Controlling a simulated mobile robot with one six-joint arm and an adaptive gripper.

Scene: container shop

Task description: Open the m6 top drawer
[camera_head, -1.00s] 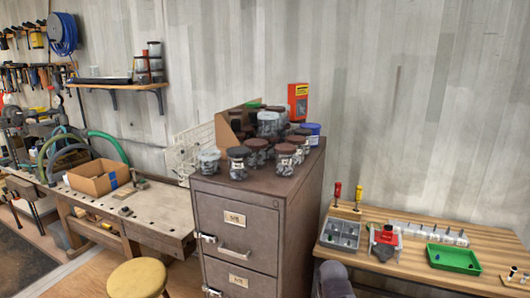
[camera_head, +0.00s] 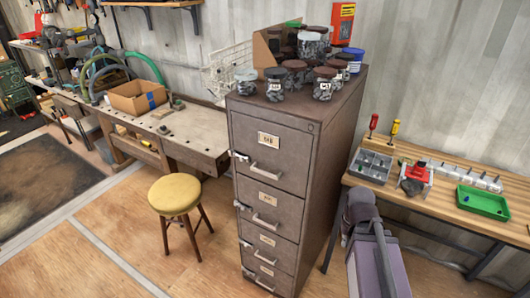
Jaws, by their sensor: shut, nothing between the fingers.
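A tall brown-grey metal filing cabinet (camera_head: 335,150) stands in the middle of the view. Its top drawer (camera_head: 285,160) is shut, with a label (camera_head: 268,139) whose print is too small to read surely. A pale bar handle (camera_head: 265,171) sits below the label, and a small light latch (camera_head: 240,156) is at the drawer's left edge. The lower drawers (camera_head: 283,210) are also shut, with similar labels and handles. A grey and purple part of my arm shows at the lower right, beside the cabinet. My gripper is not in view.
Several jars (camera_head: 323,84) stand on the cabinet top. A yellow stool (camera_head: 174,195) stands left of the cabinet, near a workbench (camera_head: 192,138). A wooden table (camera_head: 436,200) with a green tray (camera_head: 482,201) is at the right. Floor is open at the lower left.

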